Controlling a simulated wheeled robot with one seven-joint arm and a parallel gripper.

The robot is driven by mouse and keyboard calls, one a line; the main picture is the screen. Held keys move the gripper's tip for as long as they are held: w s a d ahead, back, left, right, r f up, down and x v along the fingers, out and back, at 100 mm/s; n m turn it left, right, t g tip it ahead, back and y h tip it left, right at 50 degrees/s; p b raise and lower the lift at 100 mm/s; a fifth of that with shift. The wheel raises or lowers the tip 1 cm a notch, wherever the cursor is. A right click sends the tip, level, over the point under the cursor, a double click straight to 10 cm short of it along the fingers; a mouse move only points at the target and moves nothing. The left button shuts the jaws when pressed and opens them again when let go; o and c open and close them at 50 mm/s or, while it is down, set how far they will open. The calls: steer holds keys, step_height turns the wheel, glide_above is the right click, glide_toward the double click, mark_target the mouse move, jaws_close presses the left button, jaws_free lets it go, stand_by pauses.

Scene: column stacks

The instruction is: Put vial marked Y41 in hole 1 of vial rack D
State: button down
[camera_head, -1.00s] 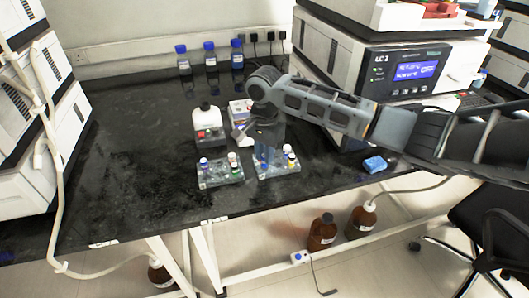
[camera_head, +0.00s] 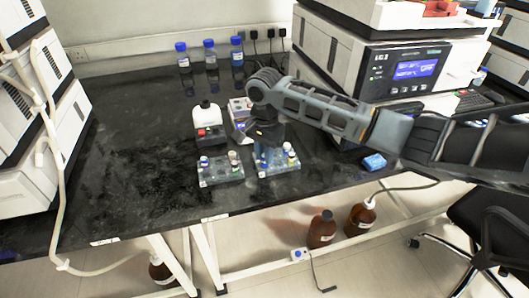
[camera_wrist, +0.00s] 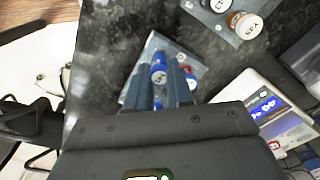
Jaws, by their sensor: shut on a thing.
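My gripper (camera_wrist: 160,85) is shut on a blue-capped vial (camera_wrist: 159,74), seen between its two fingers in the wrist view. The mark on this cap is too small to read with certainty. The vial is at the right-hand clear rack (camera_head: 277,170) in the head view, and my gripper (camera_head: 264,150) is over that rack. I cannot tell whether the vial's lower end is in a hole. Other vials (camera_head: 290,157) stand at this rack's right side. The left-hand clear rack (camera_head: 220,179) holds several capped vials (camera_head: 204,162). No rack letter is readable.
Blue-capped bottles (camera_head: 210,55) stand by the wall. A blue item (camera_head: 374,162) lies to the right. The black bench is clear at left.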

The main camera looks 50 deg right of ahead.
steer(key=shift+f, duration=0.6)
steer(key=c, duration=0.9)
jaws_free()
steer(key=shift+o, duration=0.2)
steer(key=shift+o, duration=1.3)
steer(key=shift+r, duration=0.1)
steer(key=shift+r+p, duration=2.9)
steer(key=shift+p, duration=0.45)
